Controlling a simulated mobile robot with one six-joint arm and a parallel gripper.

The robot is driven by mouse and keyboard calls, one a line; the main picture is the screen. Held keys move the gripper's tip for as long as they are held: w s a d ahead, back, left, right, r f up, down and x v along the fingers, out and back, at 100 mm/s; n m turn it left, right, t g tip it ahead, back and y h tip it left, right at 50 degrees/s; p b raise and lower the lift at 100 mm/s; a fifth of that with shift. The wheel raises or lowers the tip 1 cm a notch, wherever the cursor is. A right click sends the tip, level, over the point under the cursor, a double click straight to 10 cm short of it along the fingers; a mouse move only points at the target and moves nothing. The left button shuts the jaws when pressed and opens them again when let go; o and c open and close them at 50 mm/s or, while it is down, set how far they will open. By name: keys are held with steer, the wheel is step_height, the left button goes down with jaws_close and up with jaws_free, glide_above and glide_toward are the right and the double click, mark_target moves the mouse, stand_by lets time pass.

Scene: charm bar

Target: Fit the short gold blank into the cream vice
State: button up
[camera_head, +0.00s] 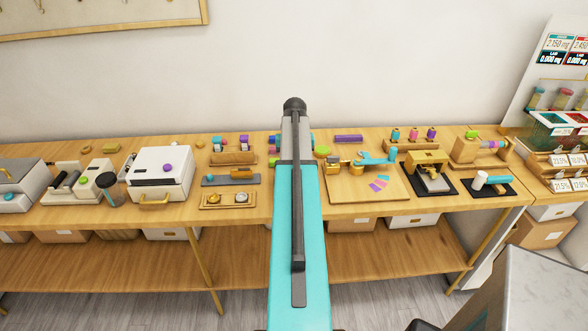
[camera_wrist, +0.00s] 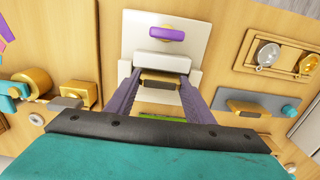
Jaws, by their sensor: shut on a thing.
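The cream vice (camera_wrist: 162,62) is in the upper middle of the wrist view, with a pale base plate and a purple handle (camera_wrist: 160,33) on top. My gripper (camera_wrist: 162,79) reaches over it from below in that view, one finger on each side. It is shut on the short gold blank (camera_wrist: 160,81), a small gold bar with a dark top face. The blank lies beside the vice's cream jaw bar. I cannot tell whether it is seated in the vice or just above it. In the head view my arm hides the vice, the blank and my fingertips.
A wooden tray (camera_wrist: 247,56) with a gold and a silver oval lies right of the vice in the wrist view. A board (camera_head: 345,190) with gold fittings is right of my arm in the head view.

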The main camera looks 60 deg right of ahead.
steer(key=shift+f, duration=0.2)
steer(key=o, duration=1.3)
steer(key=shift+r, duration=0.1)
steer(key=shift+r+p, duration=3.95)
steer(key=shift+r, duration=3)
